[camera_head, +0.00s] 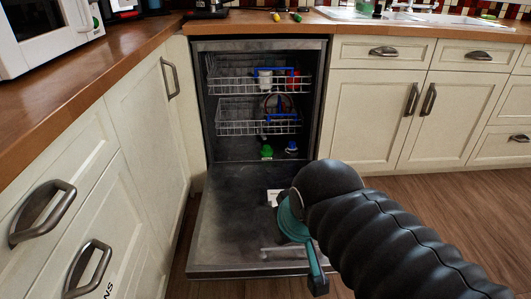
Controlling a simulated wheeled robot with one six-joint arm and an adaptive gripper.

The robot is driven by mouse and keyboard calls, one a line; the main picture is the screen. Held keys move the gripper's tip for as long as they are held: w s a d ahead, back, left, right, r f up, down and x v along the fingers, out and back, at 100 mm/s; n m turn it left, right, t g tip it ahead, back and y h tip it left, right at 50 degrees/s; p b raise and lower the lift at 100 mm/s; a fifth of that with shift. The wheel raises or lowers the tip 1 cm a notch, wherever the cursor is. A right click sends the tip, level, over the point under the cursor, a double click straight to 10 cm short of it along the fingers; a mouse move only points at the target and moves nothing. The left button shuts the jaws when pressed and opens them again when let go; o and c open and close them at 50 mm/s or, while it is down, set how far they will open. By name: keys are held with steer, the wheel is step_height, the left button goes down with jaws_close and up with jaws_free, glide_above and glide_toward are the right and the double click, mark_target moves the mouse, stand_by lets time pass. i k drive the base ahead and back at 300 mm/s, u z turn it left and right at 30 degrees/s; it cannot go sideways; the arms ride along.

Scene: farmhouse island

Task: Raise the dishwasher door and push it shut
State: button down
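The dishwasher (322,110) is built in under the counter, and its cavity is exposed. Its door (228,232) is folded down, lying about level in front of the opening with its dark inner side up. My gripper (317,284), teal with a dark tip, is at the door's right side, near its front right corner. My black arm comes in from the lower right and hides part of the door's right edge. I cannot tell whether the gripper touches the door, or whether its fingers are apart.
The upper rack (232,86) and lower rack (235,128) sit inside the cavity with some dishes. Cabinets with handles flank the dishwasher, the left run (140,130) close beside the door. Wooden floor (440,215) is open to the right. A microwave (45,35) stands on the left counter.

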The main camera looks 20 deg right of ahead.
mark_target(233, 239)
steer(key=z, duration=0.5)
steer(key=k, duration=1.1)
steer(key=u, duration=0.75)
steer(key=i, duration=1)
steer(key=u, duration=0.25)
